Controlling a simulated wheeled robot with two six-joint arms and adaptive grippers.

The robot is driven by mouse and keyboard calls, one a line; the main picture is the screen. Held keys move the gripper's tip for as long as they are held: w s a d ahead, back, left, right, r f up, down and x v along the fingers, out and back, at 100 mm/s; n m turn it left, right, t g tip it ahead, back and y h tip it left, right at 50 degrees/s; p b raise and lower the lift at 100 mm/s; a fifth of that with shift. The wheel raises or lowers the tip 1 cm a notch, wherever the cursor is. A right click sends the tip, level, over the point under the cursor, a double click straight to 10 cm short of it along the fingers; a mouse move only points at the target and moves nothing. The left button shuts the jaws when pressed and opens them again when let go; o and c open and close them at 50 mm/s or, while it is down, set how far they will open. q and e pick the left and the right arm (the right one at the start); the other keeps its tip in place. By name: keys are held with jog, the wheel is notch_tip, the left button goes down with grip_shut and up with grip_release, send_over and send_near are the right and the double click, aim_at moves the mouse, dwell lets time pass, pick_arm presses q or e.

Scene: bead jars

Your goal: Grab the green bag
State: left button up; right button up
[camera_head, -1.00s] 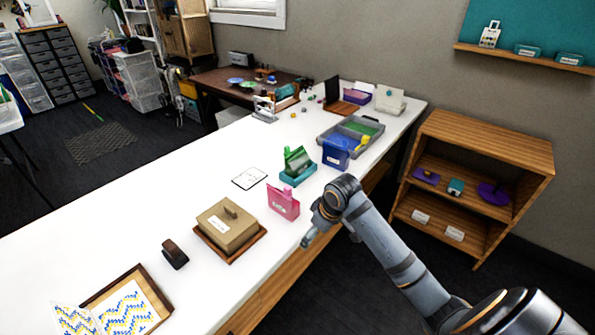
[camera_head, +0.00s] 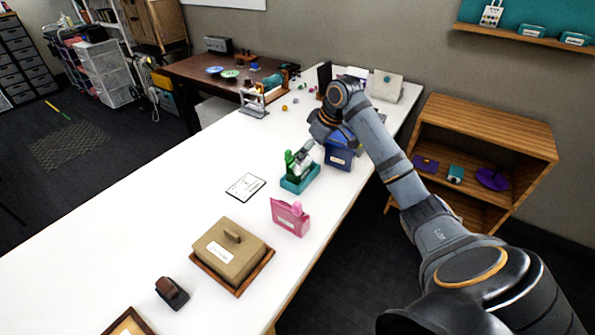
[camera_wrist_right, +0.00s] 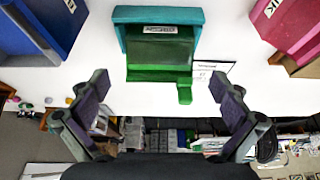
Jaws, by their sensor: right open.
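The green bag (camera_head: 289,160) stands in a teal holder (camera_head: 299,181) on the white table, between the blue bag and the pink bag. In the right wrist view the green bag (camera_wrist_right: 160,55) sits in the middle with its teal holder (camera_wrist_right: 125,15) around its far end. My right gripper (camera_head: 306,150) hangs over the green bag and partly hides it. In the right wrist view my right gripper (camera_wrist_right: 163,85) is open, with one finger on each side of the green tab and nothing held. My left gripper is not in view.
A blue bag (camera_head: 338,158) stands close behind, and a pink bag (camera_head: 290,217) stands in front. A white card (camera_head: 246,187) lies to the left. A tan lidded box (camera_head: 232,250) is nearer.

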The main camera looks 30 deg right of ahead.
aim_at(300, 168)
jog(key=x, duration=0.3)
jog(key=shift+w+f, duration=0.15)
jog(key=shift+w, duration=0.05)
jog(key=shift+x, duration=0.9)
jog(key=x, duration=0.4)
jog(key=shift+s, duration=0.15)
jog(key=shift+f, duration=0.15)
jog(key=c, duration=0.8)
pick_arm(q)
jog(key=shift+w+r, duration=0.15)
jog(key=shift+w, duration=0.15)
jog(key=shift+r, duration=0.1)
